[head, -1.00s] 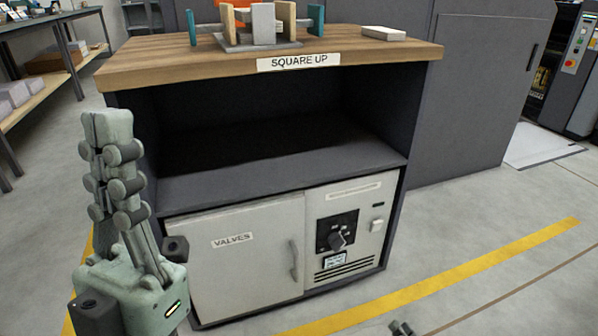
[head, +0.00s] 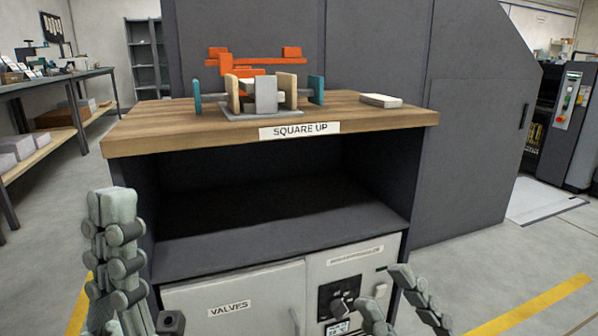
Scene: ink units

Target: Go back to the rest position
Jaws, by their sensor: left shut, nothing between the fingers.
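My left gripper (head: 113,205) is at the left of the head view, pointing up, with its fingers together and nothing between them. It stands in front of the left side of the cabinet (head: 130,180). My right gripper (head: 390,285) shows at the bottom edge, right of centre. Its two fingers are apart, with nothing visible between them, and its base is out of the picture. It overlaps the cabinet's lower right front in the view and partly hides the dial panel (head: 345,262).
The wooden top (head: 160,128), labelled SQUARE UP, bears a jig (head: 264,97) and a pale paper stack (head: 381,100). Below are an open shelf (head: 280,215) and the VALVES door (head: 235,290). A grey machine (head: 470,150) stands behind. Clear floor lies at right.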

